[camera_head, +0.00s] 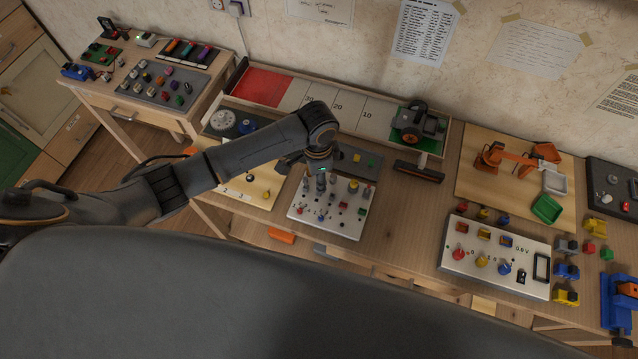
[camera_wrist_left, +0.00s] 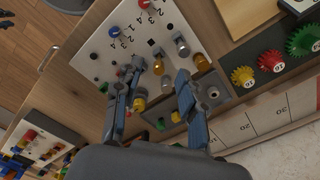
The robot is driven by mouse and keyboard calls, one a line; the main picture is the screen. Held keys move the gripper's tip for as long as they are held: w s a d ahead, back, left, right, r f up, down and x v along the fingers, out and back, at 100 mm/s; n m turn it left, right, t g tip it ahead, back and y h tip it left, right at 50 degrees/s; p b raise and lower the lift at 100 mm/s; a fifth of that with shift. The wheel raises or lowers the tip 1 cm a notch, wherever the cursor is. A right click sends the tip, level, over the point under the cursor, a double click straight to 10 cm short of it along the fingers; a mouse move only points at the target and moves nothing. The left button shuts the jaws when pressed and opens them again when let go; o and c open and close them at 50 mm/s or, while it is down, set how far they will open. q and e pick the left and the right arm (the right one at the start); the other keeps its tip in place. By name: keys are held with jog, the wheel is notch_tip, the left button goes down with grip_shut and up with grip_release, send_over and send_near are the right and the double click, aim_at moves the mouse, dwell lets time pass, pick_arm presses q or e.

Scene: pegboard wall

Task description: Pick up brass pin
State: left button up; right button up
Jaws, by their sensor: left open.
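A white pegboard (camera_head: 345,226) with numbered holes and several upright pins lies on the table in front of me. It fills the upper middle of the left wrist view (camera_wrist_left: 103,58). My left gripper (camera_head: 319,188) is open and points down over the board. In the left wrist view its two fingers (camera_wrist_left: 161,70) stand apart. Another yellow-gold pin (camera_wrist_left: 202,62) stands outside the fingers, beside grey pins. Which of these is the brass pin, I cannot tell for sure. My right gripper is not in view.
A grey tray (camera_head: 361,157) with small coloured pieces adjoins the board. A white panel with coloured knobs (camera_head: 493,257) is on the right. Colored gears (camera_wrist_left: 271,60) sit close by in the left wrist view.

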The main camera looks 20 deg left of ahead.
pick_arm(q)
jog(key=shift+d+f+p, duration=0.2)
jog(key=shift+f+p, duration=0.15)
jog(key=shift+f, duration=1.65)
jog(key=shift+c, duration=0.2)
grip_shut()
jog(key=shift+w+r, duration=0.1)
